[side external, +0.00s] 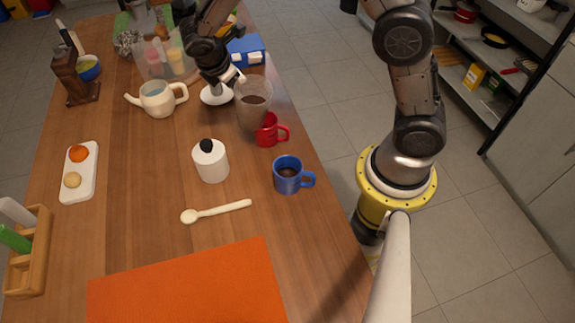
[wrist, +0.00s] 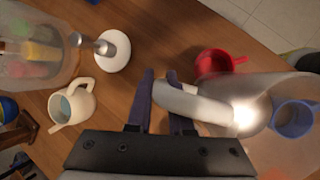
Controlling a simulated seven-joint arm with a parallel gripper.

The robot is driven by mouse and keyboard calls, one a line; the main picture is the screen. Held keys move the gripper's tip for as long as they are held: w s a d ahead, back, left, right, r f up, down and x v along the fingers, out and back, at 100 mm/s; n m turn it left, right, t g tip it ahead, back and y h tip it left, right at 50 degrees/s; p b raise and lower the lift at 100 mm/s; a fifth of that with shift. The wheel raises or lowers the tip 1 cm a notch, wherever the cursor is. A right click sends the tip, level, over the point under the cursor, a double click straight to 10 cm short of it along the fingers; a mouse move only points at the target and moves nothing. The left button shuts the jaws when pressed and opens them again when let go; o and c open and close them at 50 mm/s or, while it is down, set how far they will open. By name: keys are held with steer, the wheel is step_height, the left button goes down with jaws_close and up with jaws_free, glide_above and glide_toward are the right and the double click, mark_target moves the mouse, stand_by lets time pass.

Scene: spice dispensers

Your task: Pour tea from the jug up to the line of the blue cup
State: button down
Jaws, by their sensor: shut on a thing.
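The translucent jug (side external: 255,88) holds brown tea and stands near the right edge of the table, behind the red mug. My gripper (side external: 236,78) is shut on the jug's pale handle, which shows between the fingers (wrist: 160,82) in the wrist view (wrist: 192,104). The jug looks about upright; I cannot tell whether its base touches the table. The blue cup (side external: 287,180) stands upright nearer the camera, with dark liquid inside. Its line cannot be made out. In the wrist view the blue cup (wrist: 292,120) shows at the right, seen through the jug's clear body.
The red mug (side external: 267,131) is close beside the jug. A white lidded jar (side external: 211,162), a pale spoon (side external: 217,211) and an orange mat (side external: 190,290) lie nearer the camera. A cream teapot (side external: 158,100) stands left. A white round-based stand (wrist: 113,50) is close to my gripper.

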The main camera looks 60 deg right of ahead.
step_height(320, 180, up, 7)
steer(key=w+a+m+g+y, duration=0.2)
steer(key=m+g+y, duration=0.2)
steer(key=m, duration=0.7)
steer(key=shift+w+a+r+g+y, duration=0.2)
steer(key=shift+w+a+g+y, duration=0.15)
steer(key=shift+g, duration=0.55)
stand_by(1.2)
